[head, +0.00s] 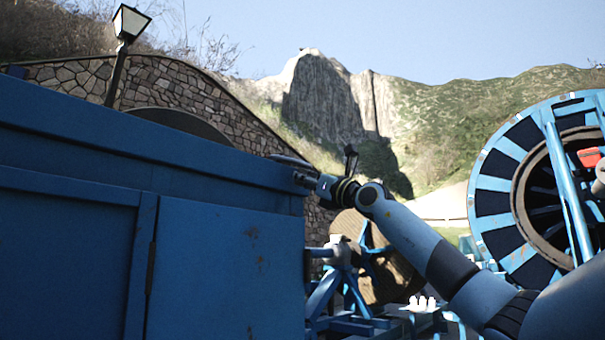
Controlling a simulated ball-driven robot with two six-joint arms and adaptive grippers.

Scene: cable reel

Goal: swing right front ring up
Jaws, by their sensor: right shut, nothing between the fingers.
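My right gripper (292,167) is at the upper right edge of the big blue cabinet-like body (230,262), with its arm reaching in from the lower right. The gripper is shut with nothing between its fingers, and the fingers point left toward the top edge. I cannot tell whether they touch it. I cannot make out a ring clearly; the area at the fingertips is small and partly hidden by the gripper. My left gripper is not in view.
A large blue and black cable reel (494,176) stands at the right. A wooden reel (395,268) on a blue stand (340,280) is behind my arm. A stone wall (190,97) and a lamp post (117,72) are behind the blue body. Open air lies above my arm.

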